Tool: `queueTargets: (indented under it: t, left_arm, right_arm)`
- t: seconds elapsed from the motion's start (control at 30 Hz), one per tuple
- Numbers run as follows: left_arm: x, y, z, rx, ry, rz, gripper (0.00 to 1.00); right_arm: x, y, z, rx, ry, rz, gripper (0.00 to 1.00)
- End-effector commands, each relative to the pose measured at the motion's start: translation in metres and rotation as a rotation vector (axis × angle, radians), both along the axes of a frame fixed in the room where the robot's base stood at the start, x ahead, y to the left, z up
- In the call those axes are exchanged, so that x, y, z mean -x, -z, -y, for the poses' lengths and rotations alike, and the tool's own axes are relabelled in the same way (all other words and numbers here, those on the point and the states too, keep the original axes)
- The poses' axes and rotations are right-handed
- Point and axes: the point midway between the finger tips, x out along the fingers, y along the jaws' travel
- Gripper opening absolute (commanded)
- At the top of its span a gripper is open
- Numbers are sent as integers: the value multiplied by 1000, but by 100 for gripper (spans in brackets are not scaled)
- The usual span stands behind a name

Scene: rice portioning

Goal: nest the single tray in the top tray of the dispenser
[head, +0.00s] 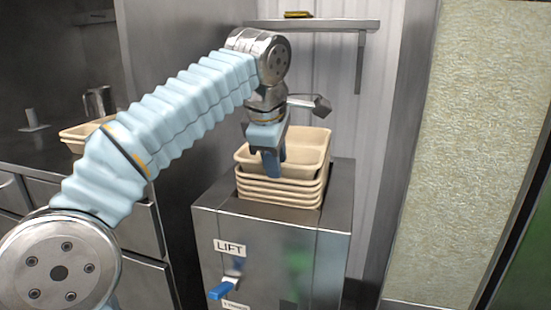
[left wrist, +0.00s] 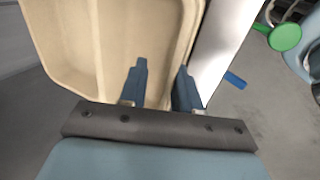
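Cream trays are stacked in the steel dispenser (head: 272,222) marked LIFT, and the top tray (head: 318,150) is empty. My left gripper (head: 272,163) points down at the near side of this top tray. In the left wrist view, the two blue fingers (left wrist: 160,88) stand apart, with the tray (left wrist: 95,45) behind them and the right finger at its rim. I cannot tell whether the fingers touch it. Another cream tray or small stack (head: 78,136) sits on the counter at the left, partly hidden by my left arm. My right gripper is not in view.
A blue lever (head: 221,290) sticks out from the dispenser's front. A wall shelf (head: 330,25) hangs behind, with a small yellow item (head: 298,14) on it. A metal container (head: 98,101) stands on the left counter. A green round object (left wrist: 285,37) shows in the left wrist view.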

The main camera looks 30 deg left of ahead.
Motion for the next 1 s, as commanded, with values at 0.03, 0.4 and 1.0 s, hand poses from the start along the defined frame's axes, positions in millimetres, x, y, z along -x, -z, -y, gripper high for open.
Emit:
queueTargets:
  t: [0.03,0.4,1.0]
  left_arm:
    - [0,5,0,-1,-1,-13,38]
    - [4,-9,2,-1,1,-11,38]
    - [53,-121,14,-1,2,0,38]
  right_arm:
    - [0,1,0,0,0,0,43]
    - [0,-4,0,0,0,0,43]
    - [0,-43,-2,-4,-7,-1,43]
